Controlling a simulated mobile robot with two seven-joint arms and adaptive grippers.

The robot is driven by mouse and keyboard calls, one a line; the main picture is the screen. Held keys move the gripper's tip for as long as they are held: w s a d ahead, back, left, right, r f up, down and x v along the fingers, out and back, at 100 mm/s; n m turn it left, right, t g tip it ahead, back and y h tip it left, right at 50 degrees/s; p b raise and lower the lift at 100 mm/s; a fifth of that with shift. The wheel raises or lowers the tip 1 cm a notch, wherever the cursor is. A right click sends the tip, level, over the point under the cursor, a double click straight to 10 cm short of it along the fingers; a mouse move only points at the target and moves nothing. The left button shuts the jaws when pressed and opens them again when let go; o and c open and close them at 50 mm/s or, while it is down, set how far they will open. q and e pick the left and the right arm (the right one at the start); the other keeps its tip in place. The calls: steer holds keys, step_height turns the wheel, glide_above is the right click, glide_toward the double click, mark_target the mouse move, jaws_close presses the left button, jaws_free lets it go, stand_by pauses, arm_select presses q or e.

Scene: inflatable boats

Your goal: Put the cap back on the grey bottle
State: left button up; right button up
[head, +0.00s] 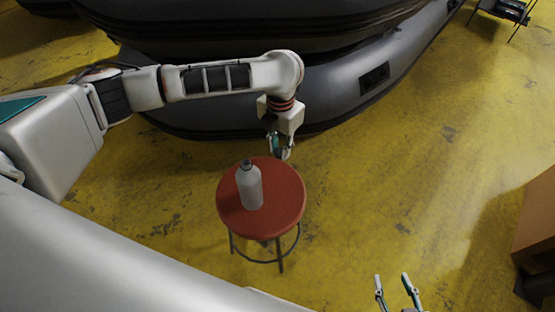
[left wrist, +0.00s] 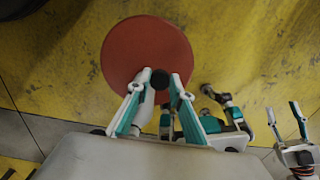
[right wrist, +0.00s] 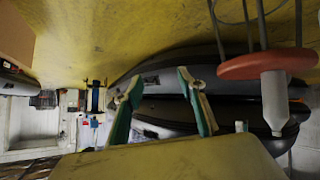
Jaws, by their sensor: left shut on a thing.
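The grey bottle (head: 250,190) stands upright on a round red stool (head: 286,205). Its top end looks dark. In the right wrist view the bottle (right wrist: 273,98) appears upside down below the stool top. My left gripper (head: 280,156) is over the stool's far edge, to the right of and beyond the bottle. In the left wrist view its fingertips are shut on a small round black cap (left wrist: 160,79), apart from the bottle. My right gripper (head: 396,280) is open and empty at the bottom of the head view, away from the stool; its spread fingers also show in the right wrist view (right wrist: 158,82).
Grey inflatable boats (head: 335,95) are stacked just behind the stool and left arm. A brown box-like object (head: 538,225) stands at the right edge. The yellow floor (head: 420,160) right of the stool is clear.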

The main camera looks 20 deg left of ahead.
arm_select(q)
steer(key=shift+r, duration=0.95)
arm_select(e)
steer(key=shift+s+f, duration=0.2)
steer(key=shift+s, duration=0.05)
